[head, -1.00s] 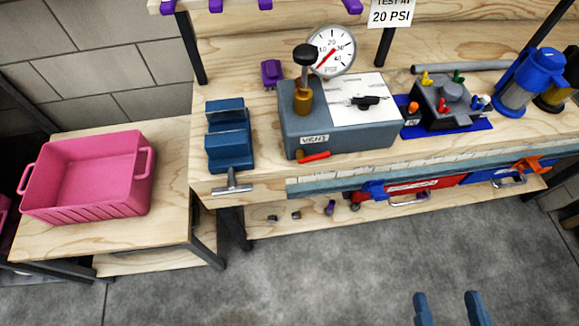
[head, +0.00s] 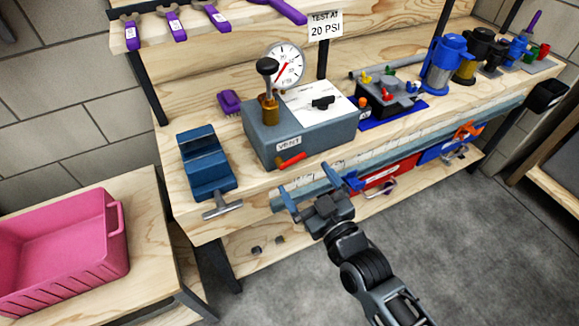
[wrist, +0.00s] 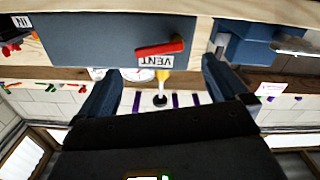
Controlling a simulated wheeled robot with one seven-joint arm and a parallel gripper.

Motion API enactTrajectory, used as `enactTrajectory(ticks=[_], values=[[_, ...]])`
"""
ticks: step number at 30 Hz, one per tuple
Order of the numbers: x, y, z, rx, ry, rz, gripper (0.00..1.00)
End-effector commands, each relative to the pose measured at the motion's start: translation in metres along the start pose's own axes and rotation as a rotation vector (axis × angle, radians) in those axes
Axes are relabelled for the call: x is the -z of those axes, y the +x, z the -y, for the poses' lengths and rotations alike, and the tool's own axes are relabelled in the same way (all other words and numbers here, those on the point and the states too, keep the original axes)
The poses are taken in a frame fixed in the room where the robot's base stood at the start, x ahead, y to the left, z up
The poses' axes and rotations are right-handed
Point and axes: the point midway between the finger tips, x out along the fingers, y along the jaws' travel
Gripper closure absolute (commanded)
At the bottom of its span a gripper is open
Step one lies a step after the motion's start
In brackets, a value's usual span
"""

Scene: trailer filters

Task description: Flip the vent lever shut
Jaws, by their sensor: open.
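The vent lever (head: 291,160) is a red handle on the front face of a grey test box (head: 262,145), below a white VENT label (head: 288,143). In the head view it slants slightly up to the right. In the wrist view, which looks upside down, the red lever (wrist: 160,48) shows beside the label, ahead of the fingers. My gripper (head: 308,186) is open and empty, in front of the bench edge, a little below and right of the lever. Its two blue fingers (wrist: 162,82) are spread apart and do not touch the lever.
A blue vise (head: 205,165) with a T-handle stands left of the box. A gauge (head: 285,64) and a black-knobbed plunger (head: 267,66) rise from the box. A blue mat with a valve block (head: 388,95) lies to the right. A pink bin (head: 60,250) sits on the left table.

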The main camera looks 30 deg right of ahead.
Motion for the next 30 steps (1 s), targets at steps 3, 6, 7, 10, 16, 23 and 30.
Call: enactTrajectory(ticks=[3, 6, 7, 10, 16, 23, 30], values=[[0.002, 0.020, 0.000, 0.000, 0.001, -0.002, 0.00], [0.002, 0.035, 0.000, 0.001, 0.002, -0.001, 0.00], [0.003, 0.039, 0.000, 0.000, 0.002, -0.002, 0.00], [0.002, 0.050, 0.000, 0.001, 0.002, -0.001, 0.00], [0.001, 0.061, 0.000, 0.001, 0.001, 0.000, 0.00], [0.000, 0.061, 0.000, 0.001, 0.001, 0.000, 0.00], [0.000, 0.061, 0.000, 0.001, 0.001, 0.000, 0.21]])
